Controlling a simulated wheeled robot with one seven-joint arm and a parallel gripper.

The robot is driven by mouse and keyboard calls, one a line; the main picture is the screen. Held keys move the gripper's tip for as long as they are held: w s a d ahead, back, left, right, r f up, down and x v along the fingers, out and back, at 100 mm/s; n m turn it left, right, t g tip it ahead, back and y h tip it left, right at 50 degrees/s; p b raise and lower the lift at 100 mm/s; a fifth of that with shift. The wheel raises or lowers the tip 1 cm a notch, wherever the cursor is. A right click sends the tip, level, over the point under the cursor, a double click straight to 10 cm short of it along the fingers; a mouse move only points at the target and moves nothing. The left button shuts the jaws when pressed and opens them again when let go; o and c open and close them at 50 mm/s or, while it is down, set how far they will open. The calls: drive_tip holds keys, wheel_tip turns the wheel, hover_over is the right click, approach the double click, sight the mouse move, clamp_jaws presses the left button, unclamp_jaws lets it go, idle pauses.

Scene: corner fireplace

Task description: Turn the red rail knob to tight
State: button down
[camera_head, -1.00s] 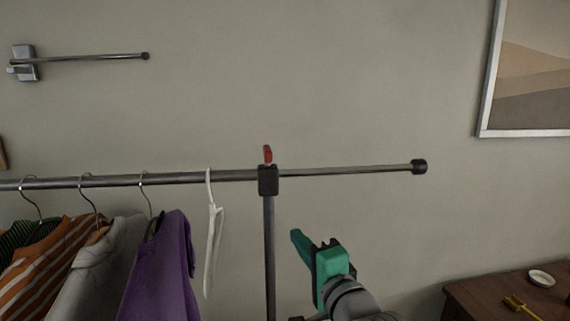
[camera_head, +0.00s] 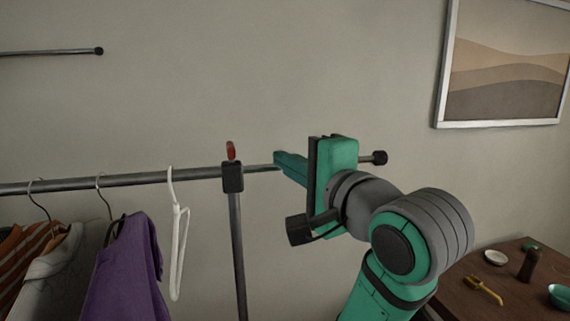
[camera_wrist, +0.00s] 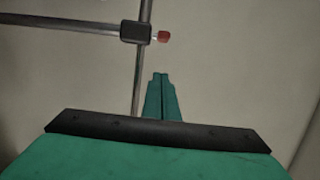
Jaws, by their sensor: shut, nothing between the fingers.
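The red rail knob (camera_head: 231,150) stands on top of the black clamp block (camera_head: 232,177), where the upright post (camera_head: 238,255) meets the horizontal rail (camera_head: 120,180). In the wrist view the red knob (camera_wrist: 163,37) sticks out from the black block (camera_wrist: 135,32), beyond my fingertips. My green gripper (camera_head: 280,160) is shut and empty, to the right of the knob in the head view, its fingers in front of the thin rail section. The gripper (camera_wrist: 161,80) also shows in the wrist view, apart from the knob. The knob's marking cannot be made out.
A white hanger (camera_head: 178,230) and clothes, including a purple garment (camera_head: 125,270), hang left of the post. A wooden table (camera_head: 470,275) with small dishes and a yellow brush-like item (camera_head: 484,290) stands at lower right. A framed picture (camera_head: 505,65) hangs on the wall.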

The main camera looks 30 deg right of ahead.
sight(231, 150)
drive_tip(key=w+a, duration=0.3)
drive_tip(key=w, duration=0.4)
drive_tip(key=shift+w+a, duration=0.35)
drive_tip(key=shift+w, duration=0.05)
drive_tip(key=shift+w, duration=0.1)
